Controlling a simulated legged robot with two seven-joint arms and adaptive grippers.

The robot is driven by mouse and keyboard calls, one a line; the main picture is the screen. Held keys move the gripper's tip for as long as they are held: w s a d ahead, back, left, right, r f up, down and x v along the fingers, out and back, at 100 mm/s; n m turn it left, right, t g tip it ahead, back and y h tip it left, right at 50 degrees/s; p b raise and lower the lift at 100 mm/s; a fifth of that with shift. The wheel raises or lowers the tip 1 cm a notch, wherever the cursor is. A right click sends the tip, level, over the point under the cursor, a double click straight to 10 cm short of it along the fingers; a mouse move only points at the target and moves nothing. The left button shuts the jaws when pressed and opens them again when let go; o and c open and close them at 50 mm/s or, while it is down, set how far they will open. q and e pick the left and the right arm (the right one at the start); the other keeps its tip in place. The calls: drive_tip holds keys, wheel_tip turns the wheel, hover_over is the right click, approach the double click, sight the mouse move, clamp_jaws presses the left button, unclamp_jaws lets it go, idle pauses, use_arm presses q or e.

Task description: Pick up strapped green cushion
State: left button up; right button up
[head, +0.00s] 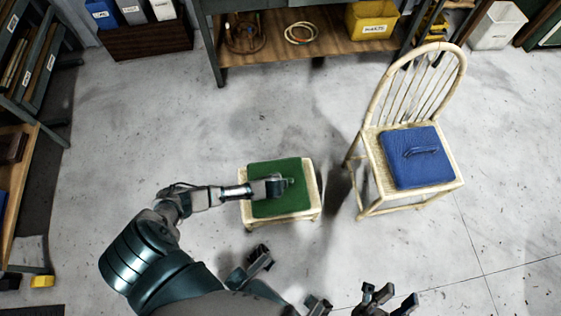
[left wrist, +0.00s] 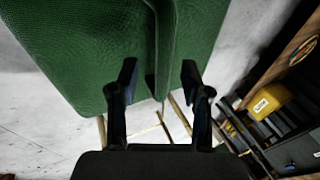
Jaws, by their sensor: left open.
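The green cushion (head: 268,206) lies on a small rattan stool in the head view. It fills the upper part of the left wrist view (left wrist: 85,50), with its raised green strap (left wrist: 164,45) running down the middle. My left gripper (head: 280,185) is over the cushion at the strap. In the left wrist view my left gripper (left wrist: 157,80) is open, with one finger on each side of the strap and a gap to it. My right gripper (head: 390,298) is low in the head view, away from the cushion; its jaw state is unclear.
The rattan stool (head: 313,205) stands left of a rattan chair (head: 377,165) bearing a blue strapped cushion (head: 413,170). A workbench shelf (head: 340,48) with a yellow bin (head: 372,20) is behind. Shelving (head: 35,75) stands at left. Grey floor (head: 130,110) is clear around the stool.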

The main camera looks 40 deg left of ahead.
use_arm(q)
drive_tip(key=shift+b+x, duration=0.65)
drive_tip(key=shift+x, duration=0.55)
drive_tip(key=shift+a+f, duration=0.25)
drive_tip(key=shift+f, duration=0.05)
drive_tip(key=shift+w+r, duration=0.1)
drive_tip(key=shift+r, duration=0.05)
drive_tip(key=shift+c, duration=0.3)
clamp_jaws()
drive_tip(key=shift+r, duration=0.1)
